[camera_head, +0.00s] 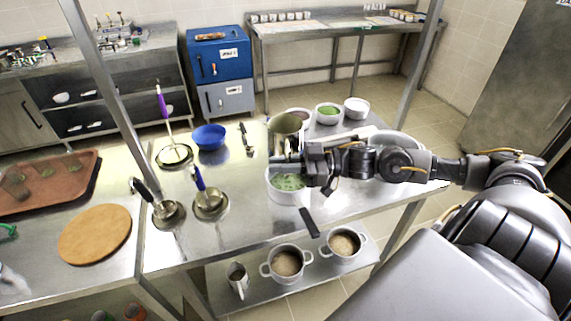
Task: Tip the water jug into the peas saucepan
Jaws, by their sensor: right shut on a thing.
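The peas saucepan (287,196) is a white pan with green contents, standing on the steel table in the middle of the view. Its dark handle (309,222) points toward me. My right gripper (290,160) reaches in from the right, just above the pan's far side, and is shut on the water jug. The jug (285,124) is a metal, olive-looking vessel at the fingertips, above and behind the pan in the picture. I cannot tell its exact tilt, and no stream of water shows. My left gripper is not in view.
White tubs (356,108) stand behind the jug, one with green contents (329,113). A round wooden board (95,234) lies farther left.

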